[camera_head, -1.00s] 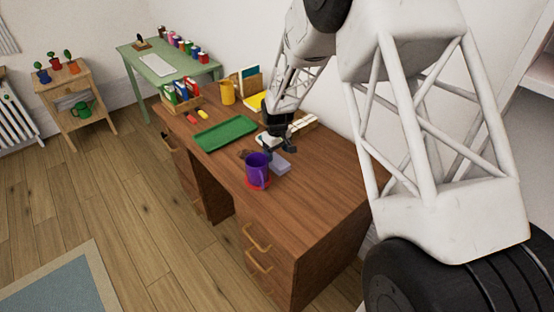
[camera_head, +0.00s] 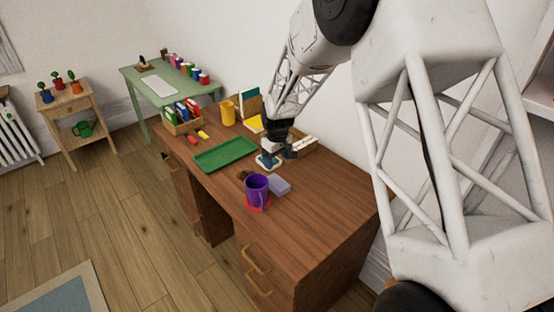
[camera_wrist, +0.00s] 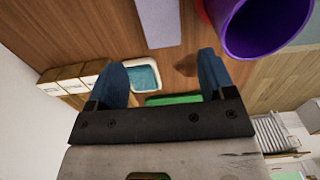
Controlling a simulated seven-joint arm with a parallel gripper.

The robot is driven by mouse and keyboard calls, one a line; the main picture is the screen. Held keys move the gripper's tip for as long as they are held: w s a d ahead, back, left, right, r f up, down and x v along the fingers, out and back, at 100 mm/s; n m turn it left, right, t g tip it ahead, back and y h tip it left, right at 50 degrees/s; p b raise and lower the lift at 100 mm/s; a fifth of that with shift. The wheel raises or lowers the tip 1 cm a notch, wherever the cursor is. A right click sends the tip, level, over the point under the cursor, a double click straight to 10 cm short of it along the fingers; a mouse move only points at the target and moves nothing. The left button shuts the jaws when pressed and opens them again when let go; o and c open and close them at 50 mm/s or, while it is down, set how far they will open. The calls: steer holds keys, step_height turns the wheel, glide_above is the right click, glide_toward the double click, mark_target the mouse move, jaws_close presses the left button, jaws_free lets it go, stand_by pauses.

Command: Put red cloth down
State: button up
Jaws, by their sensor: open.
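A flat red piece (camera_head: 251,207) lies on the wooden desk under a purple mug (camera_head: 256,187). Only its edge shows, so I cannot tell whether it is cloth. In the wrist view a sliver of red (camera_wrist: 203,12) shows beside the purple mug (camera_wrist: 262,28). My gripper (camera_head: 281,158) is low over the desk, behind the mug. In the wrist view its two blue fingers (camera_wrist: 160,65) stand wide apart with nothing held between them. A small white dish with a teal inside (camera_wrist: 145,77) shows beyond and between the fingers. No other red cloth is visible.
A lilac block (camera_head: 279,185) lies beside the mug. A green tray (camera_head: 225,155), a yellow mug (camera_head: 228,113) and a book holder (camera_head: 182,122) stand further back on the desk (camera_head: 310,220). The desk's near right part is clear.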

stand_by(0.4)
steer(key=s+d+r+m+t, duration=0.1)
steer(key=s+d+r+m, duration=0.1)
steer(key=s+d+r, duration=0.7)
steer(key=s+d+r+m, duration=0.2)
steer(key=s+d+r, duration=0.4)
steer(key=s+r, duration=0.5)
steer(key=s+d+r+m, duration=0.1)
steer(key=s+d, duration=0.2)
steer(key=s, duration=0.5)
steer(key=s+d+r+m+t, duration=0.1)
steer(key=s+d+r+m, duration=0.1)
steer(key=s, duration=0.7)
steer(key=s+d+r+m, duration=0.2)
steer(key=s+d, duration=0.2)
steer(key=s, duration=0.5)
steer(key=shift+d+t, duration=0.3)
steer(key=shift+o, duration=0.3)
steer(key=shift+r, duration=0.15)
